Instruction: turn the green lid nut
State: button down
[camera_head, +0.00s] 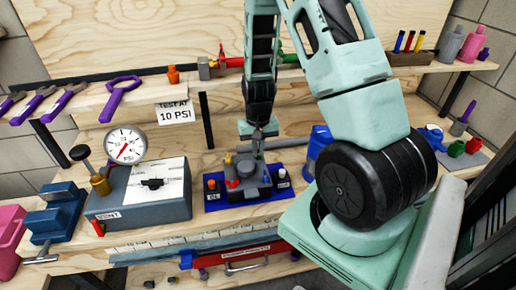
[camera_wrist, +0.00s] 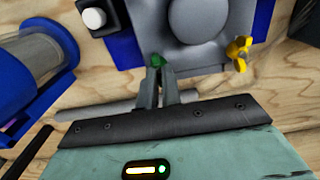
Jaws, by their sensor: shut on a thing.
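The green lid nut (camera_wrist: 158,59) shows in the wrist view at the edge of a grey lidded housing (camera_wrist: 205,22). My gripper (camera_wrist: 157,66) has its two narrow fingers closed together on this nut, which is mostly covered by the fingertips. In the head view my gripper (camera_head: 258,148) reaches down to the back of the grey housing (camera_head: 247,172), which stands on a blue tray (camera_head: 240,205). The green nut itself is hidden there. A yellow wing nut (camera_wrist: 239,53) sits on the housing's edge, to the right of my fingers in the wrist view.
A grey test box (camera_head: 150,205) with a pressure gauge (camera_head: 125,145) stands left of the tray. A blue-capped clear canister (camera_wrist: 40,60) is close on the left in the wrist view. A grey rod (camera_wrist: 100,108) lies behind my fingers. A shelf (camera_head: 150,90) runs behind.

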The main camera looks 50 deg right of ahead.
dwell(0.3)
jog(key=c, duration=1.6)
grip_release()
notch_tip(320, 180, up, 18)
jog(key=shift+f, duration=0.25)
jog(key=s+a+r+n, duration=0.15)
jog(key=a+n, duration=0.25)
jog(key=a, duration=0.7)
jog(key=s+a+n, duration=0.3)
jog(key=a+n, duration=0.1)
jog(key=a, duration=0.8)
jog(key=s+a+n, duration=0.2)
jog(key=s+a, duration=0.1)
jog(key=s, duration=0.1)
jog(key=s+a+n, duration=0.2)
jog(key=s+a, duration=0.2)
jog(key=s+a+n, duration=0.3)
jog(key=s, duration=0.1)
jog(key=shift+a+f+y, duration=0.15)
jog(key=shift+y, duration=0.15)
